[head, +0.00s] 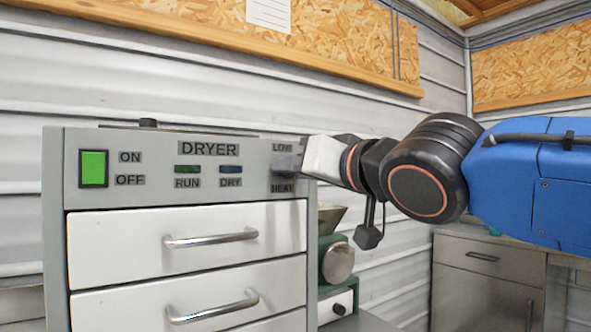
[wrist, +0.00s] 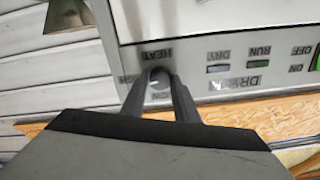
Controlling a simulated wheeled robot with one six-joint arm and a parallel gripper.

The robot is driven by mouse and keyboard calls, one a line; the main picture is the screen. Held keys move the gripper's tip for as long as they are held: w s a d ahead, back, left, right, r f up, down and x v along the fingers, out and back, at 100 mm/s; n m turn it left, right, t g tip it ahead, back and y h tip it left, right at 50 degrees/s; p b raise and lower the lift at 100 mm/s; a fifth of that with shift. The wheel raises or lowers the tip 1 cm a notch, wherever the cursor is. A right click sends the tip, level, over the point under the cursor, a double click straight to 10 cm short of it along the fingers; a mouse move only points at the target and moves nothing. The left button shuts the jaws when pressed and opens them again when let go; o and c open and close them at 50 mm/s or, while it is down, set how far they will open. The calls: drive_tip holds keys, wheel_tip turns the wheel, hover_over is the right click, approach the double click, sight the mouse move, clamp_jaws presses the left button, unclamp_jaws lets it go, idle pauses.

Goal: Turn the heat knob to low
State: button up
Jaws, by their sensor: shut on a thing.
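In the head view my gripper (head: 286,164) reaches the panel from the right, between the LOW label (head: 282,147) above and the HEAT label (head: 283,188) below. The fingers hide most of the knob there, and I cannot tell which setting it points to.
The panel also has a green switch (head: 93,168) and RUN (head: 187,169) and DRY (head: 231,169) lights. White drawers with metal handles (head: 210,238) lie below. A green machine (head: 335,258) stands close right of the dryer, and a grey cabinet (head: 482,275) stands farther right.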

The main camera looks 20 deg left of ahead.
drive_tip(key=shift+f+n, duration=0.1)
drive_tip(key=shift+n, duration=8)
drive_tip(key=o, duration=1.1)
drive_tip(key=shift+c, duration=0.2)
drive_tip(key=v, duration=1.7)
drive_tip(key=shift+s, duration=0.25)
